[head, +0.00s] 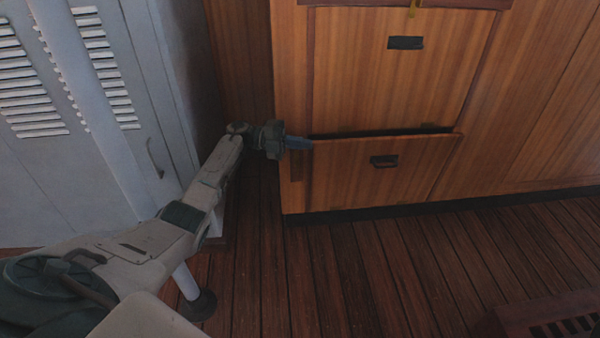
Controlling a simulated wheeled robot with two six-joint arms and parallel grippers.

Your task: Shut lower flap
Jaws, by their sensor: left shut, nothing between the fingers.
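The lower flap (400,163) is a wooden panel with a dark handle (384,161), low in the wooden cabinet. Its top edge stands out a little, with a dark gap along the top, so it is slightly open. My left gripper (304,143) is shut and empty, at the upper left corner of the flap. I cannot tell whether the fingertips touch the flap. The upper flap (400,80) above it looks flush and has a dark handle plate (405,43). My right gripper is not in view.
A grey metal locker (95,120) with louvred vents stands at the left, close to my left arm. The plank floor (360,270) in front of the cabinet is clear. A low brown box with dark slots (555,322) sits at the bottom right.

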